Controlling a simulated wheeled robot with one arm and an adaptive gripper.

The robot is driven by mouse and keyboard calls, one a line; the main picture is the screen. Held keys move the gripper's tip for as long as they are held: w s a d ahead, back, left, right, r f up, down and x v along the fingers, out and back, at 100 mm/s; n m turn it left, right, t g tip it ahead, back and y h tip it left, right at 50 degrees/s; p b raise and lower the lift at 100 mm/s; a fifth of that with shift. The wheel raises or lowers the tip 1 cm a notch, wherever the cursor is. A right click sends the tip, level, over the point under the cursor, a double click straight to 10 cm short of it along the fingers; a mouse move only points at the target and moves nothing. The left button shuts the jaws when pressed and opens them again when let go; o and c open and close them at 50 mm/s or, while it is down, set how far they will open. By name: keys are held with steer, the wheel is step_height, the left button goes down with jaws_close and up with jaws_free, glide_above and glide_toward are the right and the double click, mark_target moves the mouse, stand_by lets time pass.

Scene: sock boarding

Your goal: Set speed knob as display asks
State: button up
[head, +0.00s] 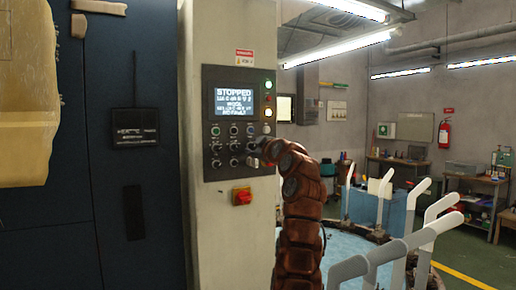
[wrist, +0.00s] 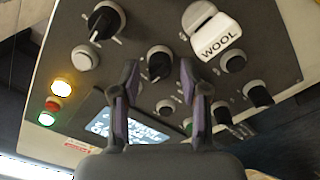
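The display (head: 235,99) on the control panel reads STOPPED on its top line, with smaller lines below that I cannot read surely. It also shows in the wrist view (wrist: 128,130), turned over and partly behind my gripper. In the wrist view, my gripper (wrist: 159,72) is open, its two fingers apart. A black knob (wrist: 159,63) with a white pointer mark lies between the fingertips; I cannot tell whether they touch it. A larger black knob (wrist: 105,21) sits at upper left. No label naming the speed knob is readable. In the head view, my arm hides the panel's lower right.
A white WOOL tag (wrist: 216,36) and several other black knobs stand right of the fingers. Lit lamps (wrist: 61,88) line the panel edge. A red switch (head: 242,197) is below the panel. White posts (head: 384,190) ring a blue table at right.

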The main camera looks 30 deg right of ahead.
stand_by(0.3)
steer(key=shift+s, duration=0.1)
steer(key=shift+s+a, duration=0.15)
steer(key=shift+s, duration=2.1)
glide_toward(253, 146)
steer(key=shift+s, duration=1.5)
